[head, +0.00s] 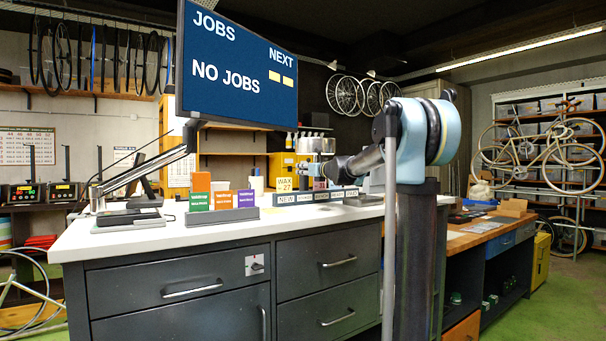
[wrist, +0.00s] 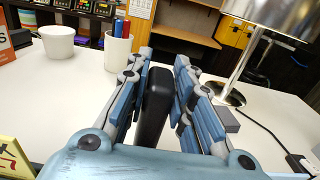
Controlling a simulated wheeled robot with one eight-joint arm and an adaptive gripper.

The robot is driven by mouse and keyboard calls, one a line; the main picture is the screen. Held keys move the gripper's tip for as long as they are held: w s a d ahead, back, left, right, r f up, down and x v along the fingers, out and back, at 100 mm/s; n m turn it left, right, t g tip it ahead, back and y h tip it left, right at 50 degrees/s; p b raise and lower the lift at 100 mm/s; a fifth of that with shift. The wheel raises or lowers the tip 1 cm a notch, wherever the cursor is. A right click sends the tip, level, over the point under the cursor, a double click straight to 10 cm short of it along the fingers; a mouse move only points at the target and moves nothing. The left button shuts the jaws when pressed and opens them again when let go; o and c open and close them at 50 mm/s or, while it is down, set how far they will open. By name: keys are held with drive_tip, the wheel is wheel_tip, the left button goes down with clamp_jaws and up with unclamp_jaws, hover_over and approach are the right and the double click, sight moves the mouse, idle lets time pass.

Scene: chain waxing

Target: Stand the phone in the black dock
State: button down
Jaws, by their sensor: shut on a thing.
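The phone (wrist: 152,108) is a dark, rounded slab seen edge-on in the wrist view. It lies between the two blue-grey fingers of my gripper (wrist: 163,64), which is shut on it. The phone appears to be above the white worktop, but its lower end is hidden. A small dark grey block (wrist: 226,120) sits just right of the fingers, near a black cable; I cannot tell whether it is the black dock.
A lamp (wrist: 243,65) with a metal stem stands right of my gripper. A white cup (wrist: 117,55) with pens and a white bowl (wrist: 57,42) stand to the left. Boxes (head: 221,201) and a monitor (head: 237,65) occupy the white counter (head: 150,235).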

drive_tip(key=c, duration=1.4)
unclamp_jaws()
